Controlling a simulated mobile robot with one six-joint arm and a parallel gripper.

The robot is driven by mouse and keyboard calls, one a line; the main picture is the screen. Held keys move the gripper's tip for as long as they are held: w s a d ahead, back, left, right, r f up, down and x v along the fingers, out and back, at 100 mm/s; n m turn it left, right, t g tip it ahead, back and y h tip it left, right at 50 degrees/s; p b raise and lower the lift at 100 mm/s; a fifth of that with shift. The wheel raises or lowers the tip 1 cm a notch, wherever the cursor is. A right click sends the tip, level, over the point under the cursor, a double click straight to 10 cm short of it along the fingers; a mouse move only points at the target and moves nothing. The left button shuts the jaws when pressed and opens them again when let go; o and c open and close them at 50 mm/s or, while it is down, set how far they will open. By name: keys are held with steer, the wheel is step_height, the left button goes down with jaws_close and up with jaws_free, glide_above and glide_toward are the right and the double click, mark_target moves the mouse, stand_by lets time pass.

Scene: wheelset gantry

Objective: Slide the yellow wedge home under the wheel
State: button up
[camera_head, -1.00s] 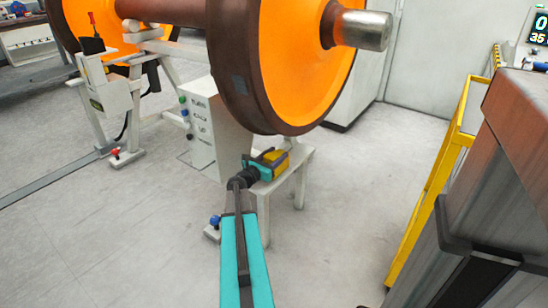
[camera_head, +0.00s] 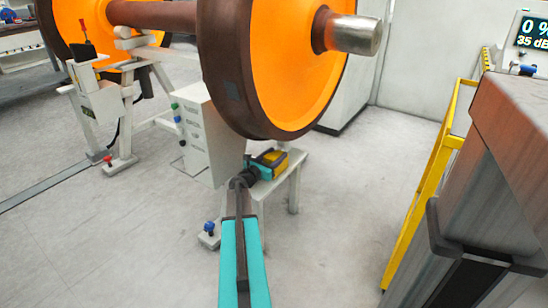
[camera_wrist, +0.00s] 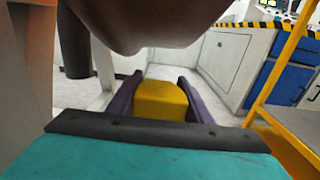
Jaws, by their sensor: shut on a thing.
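The yellow wedge (camera_head: 274,158) is on a small white stand (camera_head: 278,183) below the near orange-and-brown wheel (camera_head: 284,60). My gripper (camera_head: 265,163) is shut on the wedge, reaching it from the front. In the wrist view, the yellow wedge (camera_wrist: 161,100) sits between the two dark purple fingers of my gripper (camera_wrist: 160,98). The brown underside of the wheel (camera_wrist: 145,20) hangs above it, at the top of that view. I cannot tell whether the wedge touches the wheel.
A white control box (camera_head: 197,135) stands left of the stand. A yellow rail (camera_head: 430,190) and a dark-edged brown block (camera_head: 510,160) stand at the right. Bare floor (camera_head: 345,190) lies between the stand and the rail.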

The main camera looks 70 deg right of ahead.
stand_by(0.3)
steer(key=o, duration=1.5)
steer(key=p+v, duration=0.2)
steer(key=v, duration=1)
steer(key=shift+a+r+p, duration=0.1)
steer(key=shift+a+p, duration=0.25)
steer(key=shift+a, duration=0.05)
steer(key=shift+w+a, duration=0.2)
steer(key=shift+a, duration=0.25)
